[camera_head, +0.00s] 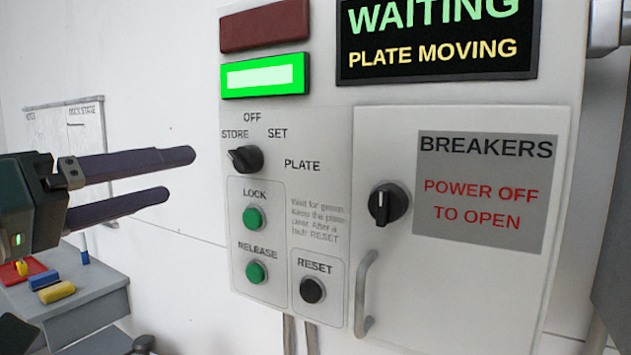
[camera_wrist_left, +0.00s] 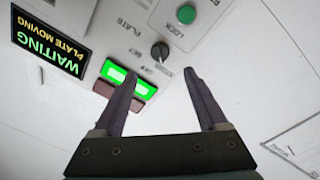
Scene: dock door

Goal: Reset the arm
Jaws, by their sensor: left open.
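My left gripper (camera_head: 178,175) is open and empty, to the left of the grey control box (camera_head: 330,200) and apart from it in the head view. In the left wrist view its two fingers (camera_wrist_left: 158,75) are spread, with the black selector knob (camera_wrist_left: 159,51) beyond them. That knob (camera_head: 246,159) is marked OFF, STORE, SET and PLATE. Below it are the green LOCK button (camera_head: 254,218), the green RELEASE button (camera_head: 256,272) and the black RESET button (camera_head: 312,290). The display (camera_head: 436,40) reads WAITING, PLATE MOVING. The green lamp (camera_head: 264,76) is lit; the red one (camera_head: 264,25) looks dark. My right gripper is not in view.
The breaker door (camera_head: 455,290) has a black knob (camera_head: 388,204), a handle (camera_head: 363,295) and a POWER OFF TO OPEN sign (camera_head: 478,192). A grey table (camera_head: 95,290) at lower left holds yellow and blue pieces and a red tray. A whiteboard (camera_head: 60,125) hangs behind.

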